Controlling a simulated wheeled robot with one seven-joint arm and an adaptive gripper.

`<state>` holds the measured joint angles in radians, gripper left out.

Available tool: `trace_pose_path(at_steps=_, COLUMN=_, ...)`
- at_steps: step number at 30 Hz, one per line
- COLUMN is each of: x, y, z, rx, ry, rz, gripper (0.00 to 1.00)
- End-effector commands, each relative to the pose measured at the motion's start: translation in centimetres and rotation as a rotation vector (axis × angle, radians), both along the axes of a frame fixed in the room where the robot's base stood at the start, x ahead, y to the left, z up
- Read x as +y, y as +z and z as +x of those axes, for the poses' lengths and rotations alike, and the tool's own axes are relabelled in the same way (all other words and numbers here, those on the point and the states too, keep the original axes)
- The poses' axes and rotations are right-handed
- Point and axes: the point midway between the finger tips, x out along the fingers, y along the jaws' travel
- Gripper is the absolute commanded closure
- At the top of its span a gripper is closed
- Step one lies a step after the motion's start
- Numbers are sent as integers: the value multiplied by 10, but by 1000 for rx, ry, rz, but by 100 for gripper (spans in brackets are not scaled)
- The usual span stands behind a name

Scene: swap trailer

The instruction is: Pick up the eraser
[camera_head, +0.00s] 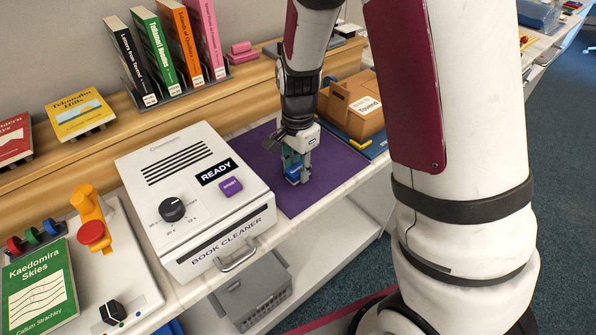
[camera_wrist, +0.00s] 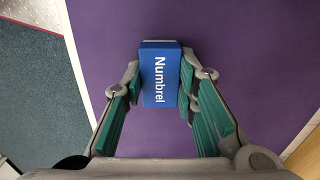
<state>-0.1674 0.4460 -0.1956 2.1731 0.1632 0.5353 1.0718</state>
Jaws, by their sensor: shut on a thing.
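The eraser is a small blue block with a grey end and the white word "Numbrel"; it shows in the wrist view (camera_wrist: 161,75) and, small and partly hidden, in the head view (camera_head: 293,178). My gripper (camera_wrist: 161,84) has its green-padded fingers on both long sides of the eraser, shut on it. In the head view my gripper (camera_head: 297,172) points down over the purple mat (camera_head: 325,180). The eraser is at or just above the mat; I cannot tell whether it touches.
A white book cleaner box (camera_head: 190,205) marked "READY" stands left of the mat. A cardboard carrier (camera_head: 355,108) stands behind it to the right. Several upright books (camera_head: 160,50) line the shelf at the back. The mat around the eraser is clear.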

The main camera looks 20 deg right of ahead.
Motion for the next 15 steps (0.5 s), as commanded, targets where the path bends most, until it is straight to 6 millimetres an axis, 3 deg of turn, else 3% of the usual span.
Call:
trace_pose_path(at_steps=8, x=0, y=4, z=0, rx=0, ry=0, rz=0, gripper=97)
trace_pose_path(at_steps=15, x=0, y=29, z=1, rx=-3, ry=0, rz=1, gripper=97)
